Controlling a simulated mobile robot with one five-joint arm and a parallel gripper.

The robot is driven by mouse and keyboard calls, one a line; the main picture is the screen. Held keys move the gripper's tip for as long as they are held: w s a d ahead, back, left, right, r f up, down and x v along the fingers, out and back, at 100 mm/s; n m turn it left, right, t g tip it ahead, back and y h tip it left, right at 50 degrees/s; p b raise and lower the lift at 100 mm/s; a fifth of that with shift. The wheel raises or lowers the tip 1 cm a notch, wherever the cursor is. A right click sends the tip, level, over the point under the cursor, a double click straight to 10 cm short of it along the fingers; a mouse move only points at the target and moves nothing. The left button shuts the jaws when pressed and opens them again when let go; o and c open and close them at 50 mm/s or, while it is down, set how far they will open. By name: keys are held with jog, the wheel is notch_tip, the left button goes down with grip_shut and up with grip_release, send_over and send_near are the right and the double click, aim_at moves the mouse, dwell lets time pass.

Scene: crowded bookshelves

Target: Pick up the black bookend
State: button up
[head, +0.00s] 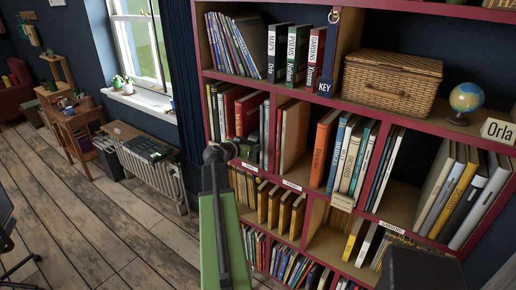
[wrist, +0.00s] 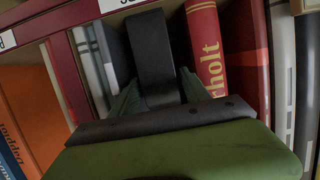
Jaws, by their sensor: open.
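In the wrist view, which is upside down, a black upright slab that looks like the black bookend (wrist: 151,48) stands between a grey book and a red book (wrist: 208,45). My gripper (wrist: 158,78) is open, with one green finger on each side of the slab's lower part in the picture. I cannot tell whether the fingers touch it. In the head view, my gripper (head: 226,151) is at the front of the middle shelf, just below the red book (head: 250,112). The bookend is not clearly told apart there among the dark shapes.
Books crowd the red bookshelf (head: 276,85), with an orange book (head: 323,146) right of my gripper. A wicker basket (head: 391,81) and a globe (head: 465,97) stand on the upper right shelf. Gold books fill the shelf below.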

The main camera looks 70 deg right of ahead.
jog(key=b+x, duration=0.1)
jog(key=x, duration=0.3)
jog(key=shift+d+f, duration=0.25)
jog(key=shift+d, duration=0.1)
jog(key=shift+a, duration=0.1)
jog(key=shift+c, duration=0.4)
grip_shut()
jog(key=shift+r, duration=0.1)
